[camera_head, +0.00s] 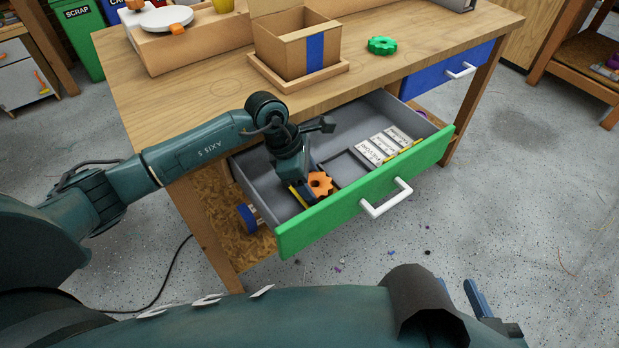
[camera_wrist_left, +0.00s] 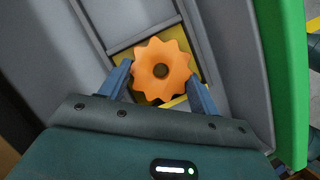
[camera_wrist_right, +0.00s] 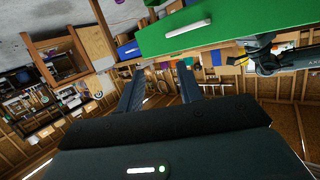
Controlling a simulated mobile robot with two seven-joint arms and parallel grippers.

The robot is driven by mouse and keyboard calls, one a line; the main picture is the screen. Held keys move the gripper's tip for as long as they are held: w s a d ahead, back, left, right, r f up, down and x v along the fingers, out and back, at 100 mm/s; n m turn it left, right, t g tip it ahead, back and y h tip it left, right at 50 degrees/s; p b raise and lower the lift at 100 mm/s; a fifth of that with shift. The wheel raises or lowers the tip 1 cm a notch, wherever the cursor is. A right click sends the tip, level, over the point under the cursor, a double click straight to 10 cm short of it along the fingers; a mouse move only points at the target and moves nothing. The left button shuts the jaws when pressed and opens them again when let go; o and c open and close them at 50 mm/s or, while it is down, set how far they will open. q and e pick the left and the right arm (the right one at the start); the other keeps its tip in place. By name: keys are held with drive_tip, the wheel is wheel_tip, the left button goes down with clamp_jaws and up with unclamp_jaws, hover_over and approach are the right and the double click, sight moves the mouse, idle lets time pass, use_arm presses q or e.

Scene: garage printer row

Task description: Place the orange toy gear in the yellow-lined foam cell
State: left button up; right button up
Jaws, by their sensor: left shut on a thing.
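My left gripper (camera_head: 303,180) is shut on the orange toy gear (camera_head: 320,184) inside the open drawer. In the left wrist view the gear (camera_wrist_left: 161,71) sits between the two blue fingers of the left gripper (camera_wrist_left: 161,80). The yellow-lined foam cell (camera_wrist_left: 188,62) shows around and beneath the gear, which hides much of it. I cannot tell whether the gear touches the cell floor. A yellow edge of the cell (camera_head: 298,197) also shows in the head view. My right gripper (camera_wrist_right: 160,92) is open and empty, away from the drawer; its fingers show at the head view's lower right (camera_head: 492,308).
The green-fronted drawer (camera_head: 350,205) stands open below the wooden bench (camera_head: 205,95). Labelled white pieces (camera_head: 383,146) lie in its right part. A green gear (camera_head: 382,46) and a cardboard box (camera_head: 290,58) with a blue stripe are on the bench top. A blue drawer (camera_head: 430,80) is shut.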

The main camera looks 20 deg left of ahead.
use_arm(q)
drive_tip(key=o, duration=0.7)
use_arm(e)
drive_tip(key=shift+f, duration=0.1)
use_arm(q)
drive_tip(key=shift+r, duration=0.1)
drive_tip(key=shift+a+r+p, duration=0.15)
drive_tip(key=shift+r+p, duration=0.15)
drive_tip(key=shift+r, duration=0.05)
drive_tip(key=shift+p+v, duration=0.45)
drive_tip(key=shift+v, duration=5.2)
use_arm(e)
drive_tip(key=shift+w+a+f+g, duration=0.1)
drive_tip(key=shift+a+f+g, duration=0.05)
drive_tip(key=shift+a+g, duration=0.15)
